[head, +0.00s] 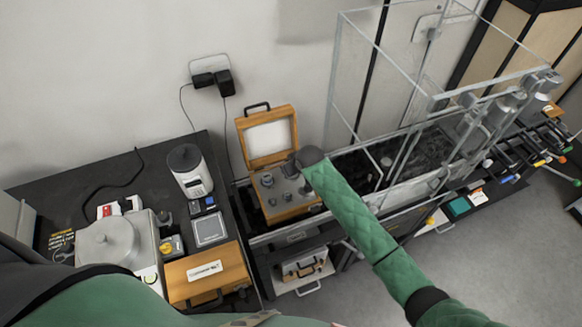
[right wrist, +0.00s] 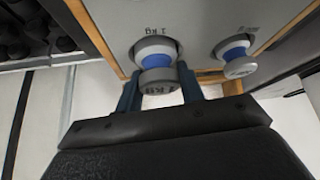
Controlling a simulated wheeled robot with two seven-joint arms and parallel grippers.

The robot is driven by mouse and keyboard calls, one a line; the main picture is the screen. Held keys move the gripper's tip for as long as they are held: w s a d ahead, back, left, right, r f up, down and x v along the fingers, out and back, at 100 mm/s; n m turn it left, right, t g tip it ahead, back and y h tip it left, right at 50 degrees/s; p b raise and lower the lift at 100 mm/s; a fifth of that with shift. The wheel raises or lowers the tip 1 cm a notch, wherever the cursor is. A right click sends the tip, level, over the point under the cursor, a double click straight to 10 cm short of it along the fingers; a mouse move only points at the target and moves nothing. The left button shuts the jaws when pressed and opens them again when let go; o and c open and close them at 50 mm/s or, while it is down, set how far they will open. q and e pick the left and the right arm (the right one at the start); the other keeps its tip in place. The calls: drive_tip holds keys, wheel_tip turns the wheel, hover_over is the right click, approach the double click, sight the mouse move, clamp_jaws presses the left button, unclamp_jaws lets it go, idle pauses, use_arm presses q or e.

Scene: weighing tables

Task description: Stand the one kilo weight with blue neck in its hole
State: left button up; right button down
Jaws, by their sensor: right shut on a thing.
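The one kilo weight (right wrist: 158,72), grey with a blue neck and marked 1 KG, is between the two dark blue fingers of my right gripper (right wrist: 160,88), which is shut on it. Its lower part is at a hole beside a "1 kg" label in the grey top of the weight box. I cannot tell whether it is fully seated. In the head view my right gripper (head: 292,166) is over the right part of the open wooden weight box (head: 284,214) and hides the held weight. My left gripper is not in view.
A second blue-necked weight (right wrist: 236,56) stands to the right in the box. The box's lid (head: 268,137) is open at the back. A glass enclosure (head: 385,90) stands right of the box. A closed wooden case (head: 207,273) and a white device (head: 190,172) are on the left table.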

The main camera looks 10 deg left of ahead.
sight(296, 179)
drive_tip(key=c, duration=1.2)
unclamp_jaws()
drive_tip(key=shift+f, duration=0.1)
drive_tip(key=shift+c, duration=0.2)
drive_tip(key=o, duration=0.4)
drive_tip(key=shift+c, duration=0.2)
drive_tip(key=shift+s+d+r+p, duration=0.15)
drive_tip(key=shift+s+r+p, duration=0.05)
drive_tip(key=shift+r+p, duration=0.45)
drive_tip(key=p+v, duration=0.3)
drive_tip(key=v, duration=0.2)
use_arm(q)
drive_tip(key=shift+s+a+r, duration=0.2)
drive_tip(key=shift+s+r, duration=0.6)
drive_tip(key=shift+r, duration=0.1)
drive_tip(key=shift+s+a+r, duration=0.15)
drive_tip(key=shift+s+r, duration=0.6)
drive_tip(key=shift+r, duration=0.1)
use_arm(e)
drive_tip(key=shift+v, duration=2.9)
